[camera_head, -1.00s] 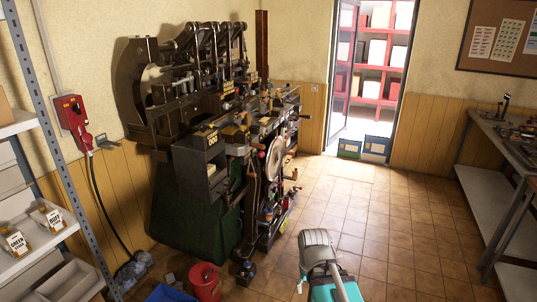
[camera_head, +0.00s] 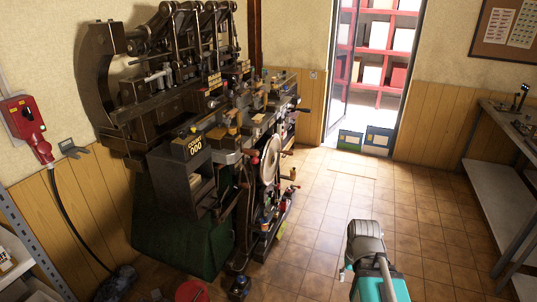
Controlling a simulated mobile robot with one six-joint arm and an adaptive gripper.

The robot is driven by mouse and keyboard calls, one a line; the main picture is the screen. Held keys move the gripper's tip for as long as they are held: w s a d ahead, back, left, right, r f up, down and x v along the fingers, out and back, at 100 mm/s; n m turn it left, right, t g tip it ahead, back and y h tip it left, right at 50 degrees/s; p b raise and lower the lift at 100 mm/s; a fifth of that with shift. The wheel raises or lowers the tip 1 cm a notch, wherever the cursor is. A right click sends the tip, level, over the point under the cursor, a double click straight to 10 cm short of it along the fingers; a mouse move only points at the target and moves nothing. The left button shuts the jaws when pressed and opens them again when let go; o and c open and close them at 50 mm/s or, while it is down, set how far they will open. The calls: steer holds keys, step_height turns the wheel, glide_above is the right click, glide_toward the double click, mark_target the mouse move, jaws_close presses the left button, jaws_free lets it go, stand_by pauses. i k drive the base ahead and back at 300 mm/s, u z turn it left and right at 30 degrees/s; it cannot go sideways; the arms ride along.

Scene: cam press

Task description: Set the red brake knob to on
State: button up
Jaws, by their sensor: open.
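My grey and teal arm (camera_head: 366,240) shows at the bottom right, well apart from the machine. I cannot make out my gripper's fingers.
A red wall box (camera_head: 22,117) with a hanging cable is at the left, above a shelf's edge. A red bucket (camera_head: 191,291) stands on the floor at the bottom. A workbench (camera_head: 510,165) lines the right side. The tiled floor (camera_head: 335,205) between is clear, up to the open doorway.

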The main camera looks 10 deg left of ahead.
mark_target(255, 160)
steer(key=u, duration=0.15)
steer(key=i, duration=0.9)
steer(key=u, duration=0.6)
